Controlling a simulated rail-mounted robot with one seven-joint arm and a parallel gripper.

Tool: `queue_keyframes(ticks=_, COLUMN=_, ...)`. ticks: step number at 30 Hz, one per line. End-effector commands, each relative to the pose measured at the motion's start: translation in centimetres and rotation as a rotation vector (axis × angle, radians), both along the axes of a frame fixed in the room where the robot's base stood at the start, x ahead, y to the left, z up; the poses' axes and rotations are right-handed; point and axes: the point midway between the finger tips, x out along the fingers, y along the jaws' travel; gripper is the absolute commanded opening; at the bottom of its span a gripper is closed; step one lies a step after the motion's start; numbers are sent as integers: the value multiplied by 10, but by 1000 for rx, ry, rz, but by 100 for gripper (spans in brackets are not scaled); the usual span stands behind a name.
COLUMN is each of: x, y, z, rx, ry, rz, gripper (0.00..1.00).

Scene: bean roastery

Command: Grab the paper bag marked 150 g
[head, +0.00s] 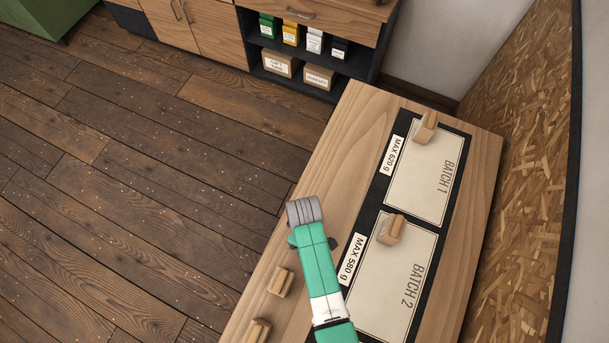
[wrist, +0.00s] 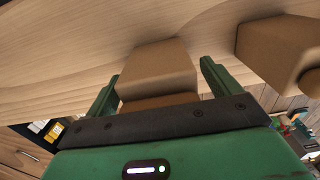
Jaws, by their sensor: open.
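Several small brown paper bags stand on the wooden table (head: 337,140). One bag (head: 425,127) is on the BATCH 1 panel and one (head: 390,229) on the BATCH 2 panel. Two more, a bag (head: 281,282) and a bag (head: 257,331), stand on bare wood at the left edge. I can read no weight on any bag, so I cannot tell which is marked 150 g. In the wrist view my gripper (wrist: 158,72) is open, with a bag (wrist: 158,68) between or just beyond its fingers. Another bag (wrist: 280,50) is at right.
The BATCH 1 panel (head: 440,180) reads MAX 620 g and the BATCH 2 panel (head: 395,290) MAX 580 g. A shelf unit (head: 340,83) with coloured packets and boxes stands beyond the table. A chipboard wall (head: 520,190) bounds the right side. The floor at left is clear.

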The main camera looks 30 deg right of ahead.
Motion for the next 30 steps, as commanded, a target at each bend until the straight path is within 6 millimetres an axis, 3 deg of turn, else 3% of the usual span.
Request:
queue_keyframes(ticks=4, x=0, y=0, z=0, rx=0, ry=0, rz=0, gripper=85)
queue_keyframes(ticks=9, x=0, y=0, z=0, rx=0, ry=0, rz=0, gripper=52)
queue_keyframes(ticks=12, x=0, y=0, z=1, rx=-1, ry=-1, rz=0, gripper=37)
queue_keyframes(ticks=20, x=0, y=0, z=8, rx=0, ry=-1, rz=0, gripper=37)
queue_keyframes(ticks=30, x=1, y=0, z=83, rx=-1, ry=-3, rz=0, gripper=37)
